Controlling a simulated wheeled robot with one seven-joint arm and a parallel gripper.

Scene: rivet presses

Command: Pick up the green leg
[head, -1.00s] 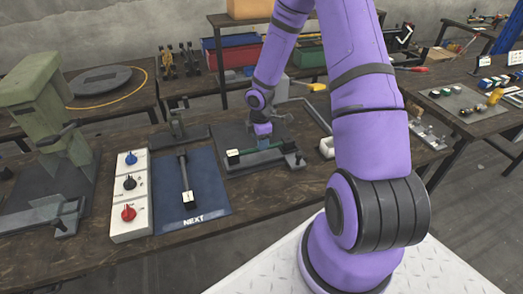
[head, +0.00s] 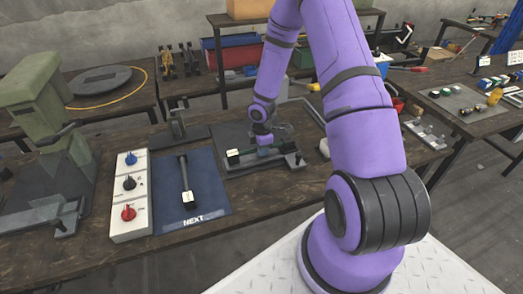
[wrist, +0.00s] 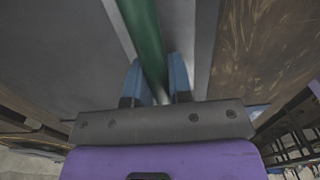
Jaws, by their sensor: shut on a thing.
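The green leg (wrist: 146,40) runs between the two blue fingertips of my gripper (wrist: 158,82) in the wrist view, and the jaws are shut on it. In the head view the green leg (head: 243,154) lies along a grey fixture (head: 266,167) on the workbench, with a white tag at its left end. My gripper (head: 263,147) is over the middle of the leg, pointing down. I cannot tell whether the leg is clear of the fixture.
A blue mat (head: 208,205) marked NEXT holds a dark leg (head: 186,178) with a white tag. A control box (head: 130,208) with blue, black and red knobs and a green press (head: 40,110) stand to the left. Red and green bins (head: 232,55) are behind.

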